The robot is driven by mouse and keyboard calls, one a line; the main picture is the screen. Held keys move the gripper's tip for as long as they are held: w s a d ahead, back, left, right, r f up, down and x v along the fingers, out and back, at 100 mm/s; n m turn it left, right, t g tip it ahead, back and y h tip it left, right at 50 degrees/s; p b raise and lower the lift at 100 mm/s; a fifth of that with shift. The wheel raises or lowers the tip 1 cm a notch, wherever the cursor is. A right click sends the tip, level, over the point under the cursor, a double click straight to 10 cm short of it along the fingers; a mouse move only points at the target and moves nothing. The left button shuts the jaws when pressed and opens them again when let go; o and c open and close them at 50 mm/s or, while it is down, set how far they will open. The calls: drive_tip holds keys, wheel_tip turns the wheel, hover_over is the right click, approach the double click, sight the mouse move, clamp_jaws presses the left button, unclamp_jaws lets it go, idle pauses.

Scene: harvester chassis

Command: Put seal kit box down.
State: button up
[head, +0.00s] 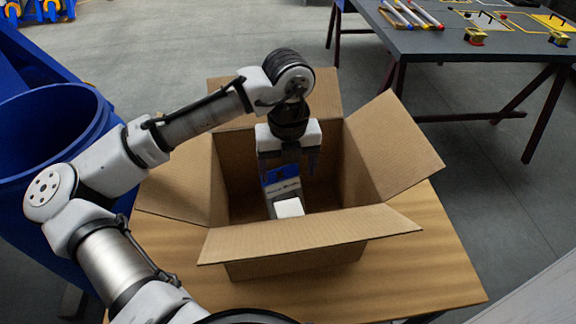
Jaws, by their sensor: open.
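The seal kit box appears to be the small blue, grey and white box (283,187) inside the open cardboard box (310,238). It looks tilted, and its upper end is partly hidden by my gripper. A small white block-like face (289,208) shows at its lower end; I cannot tell whether it is part of the same box. My gripper (289,172) points down into the cardboard box, just above the seal kit box. Its fingers are apart, one on each side of the seal kit box's upper end. Whether they touch it is not clear.
The cardboard box's flaps are folded outward, and it stands on a wooden table (430,270). A blue bin (50,190) stands at left. A dark table (440,42) with pens and small yellow items is at back right. Grey floor is clear between the tables.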

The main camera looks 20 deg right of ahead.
wheel_tip(320, 180, up, 13)
drive_tip(key=b, duration=0.1)
idle(0.3)
idle(0.4)
